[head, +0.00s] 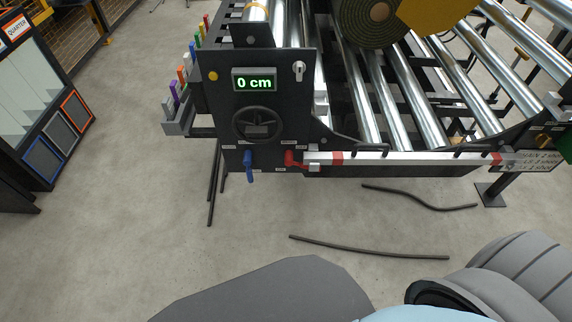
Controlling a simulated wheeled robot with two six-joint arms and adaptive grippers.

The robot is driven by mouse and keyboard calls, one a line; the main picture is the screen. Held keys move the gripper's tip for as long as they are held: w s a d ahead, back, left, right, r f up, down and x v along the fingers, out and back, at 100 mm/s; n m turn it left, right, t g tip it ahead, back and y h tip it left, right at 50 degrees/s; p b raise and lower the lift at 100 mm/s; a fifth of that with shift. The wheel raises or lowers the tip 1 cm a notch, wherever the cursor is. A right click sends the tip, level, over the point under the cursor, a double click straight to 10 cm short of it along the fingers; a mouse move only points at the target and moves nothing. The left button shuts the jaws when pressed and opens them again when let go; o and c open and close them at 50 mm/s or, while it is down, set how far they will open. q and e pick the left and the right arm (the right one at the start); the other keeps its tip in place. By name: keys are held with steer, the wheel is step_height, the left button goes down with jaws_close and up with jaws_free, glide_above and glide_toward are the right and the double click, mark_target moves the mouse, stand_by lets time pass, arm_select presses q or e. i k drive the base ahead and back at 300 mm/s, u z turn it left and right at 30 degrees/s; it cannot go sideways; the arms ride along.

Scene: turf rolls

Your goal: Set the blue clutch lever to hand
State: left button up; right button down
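The blue clutch lever (249,166) is on the lower part of the black control panel (285,70) at the front left of the roller machine. It hangs roughly straight down from its pivot. Small white labels sit on both sides of it, too small to read. Neither of my grippers shows in the head view, and nothing touches the lever.
A red lever (293,160) sits right of the blue one, beside a long white-and-red bar (420,158). Above are a black handwheel (257,123) and a display (254,82) reading 0 cm. Dark strips (365,249) lie on the floor. Open floor lies before the panel.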

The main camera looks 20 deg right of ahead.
mark_target(248, 158)
steer(key=z, duration=0.35)
steer(key=k, duration=0.5)
steer(key=u, duration=1.05)
steer(key=i, duration=0.65)
steer(key=z, duration=0.2)
